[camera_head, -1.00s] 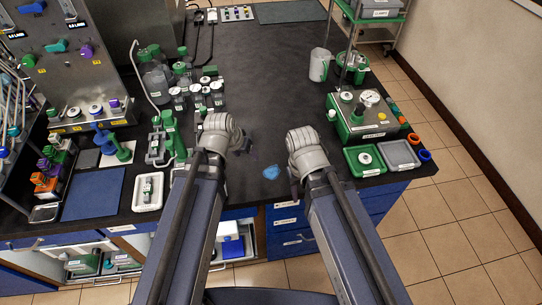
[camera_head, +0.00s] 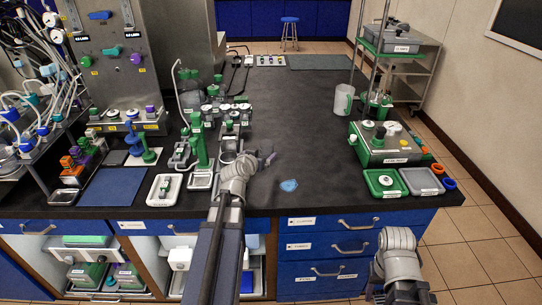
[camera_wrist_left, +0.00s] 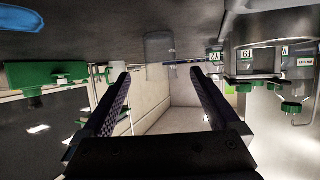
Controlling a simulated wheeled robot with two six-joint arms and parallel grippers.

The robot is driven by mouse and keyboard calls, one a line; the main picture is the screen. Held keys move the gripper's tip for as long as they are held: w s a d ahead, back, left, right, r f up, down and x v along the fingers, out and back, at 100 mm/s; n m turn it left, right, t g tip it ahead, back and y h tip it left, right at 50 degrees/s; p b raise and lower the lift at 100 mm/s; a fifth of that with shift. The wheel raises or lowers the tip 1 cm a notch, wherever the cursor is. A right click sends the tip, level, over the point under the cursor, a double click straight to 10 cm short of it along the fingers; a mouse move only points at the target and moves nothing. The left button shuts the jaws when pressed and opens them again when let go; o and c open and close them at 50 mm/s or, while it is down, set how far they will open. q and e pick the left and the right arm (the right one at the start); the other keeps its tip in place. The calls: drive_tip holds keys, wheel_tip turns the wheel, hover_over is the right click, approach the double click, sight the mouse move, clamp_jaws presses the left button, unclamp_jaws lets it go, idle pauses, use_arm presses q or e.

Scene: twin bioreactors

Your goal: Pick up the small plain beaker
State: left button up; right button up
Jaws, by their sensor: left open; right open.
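A pale translucent beaker (camera_head: 342,101) stands upright towards the back right of the black bench, beside the green-based unit. In the left wrist view, which looks upside down, a clear cylindrical vessel (camera_wrist_left: 160,46) shows beyond the fingers; it looks like the same beaker. A grey, round-rimmed vessel (camera_head: 228,147) stands just behind my left wrist, partly hidden; I cannot tell if it is the small plain beaker. My left gripper (camera_head: 268,158) is open and empty, low over the bench, well short of the pale beaker. My right gripper (camera_head: 401,292) is open, in front of the drawers.
Green-capped bottles (camera_head: 190,90) and a green stand (camera_head: 199,145) crowd the left of my left gripper. A blue patch (camera_head: 289,185) lies near the front edge. A green tray (camera_head: 384,183) and a grey tray (camera_head: 422,181) sit at the right. The bench middle is clear.

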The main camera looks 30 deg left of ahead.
sight(265, 148)
use_arm(q)
drive_tip(key=shift+x, duration=1.05)
drive_tip(key=shift+w+a, duration=0.1)
drive_tip(key=shift+w, duration=0.3)
drive_tip(key=x, duration=0.1)
drive_tip(key=b+x, duration=0.1)
drive_tip(key=x, duration=0.2)
drive_tip(key=shift+w+a+r, duration=0.1)
drive_tip(key=shift+w+r, duration=0.05)
drive_tip(key=shift+w, duration=0.15)
drive_tip(key=shift+s, duration=0.1)
drive_tip(key=shift+c, duration=0.3)
drive_tip(key=c, duration=1.4)
drive_tip(key=shift+r, duration=0.15)
wheel_tip(265, 148, up, 10)
drive_tip(key=p, duration=0.9)
drive_tip(key=shift+p, duration=0.4)
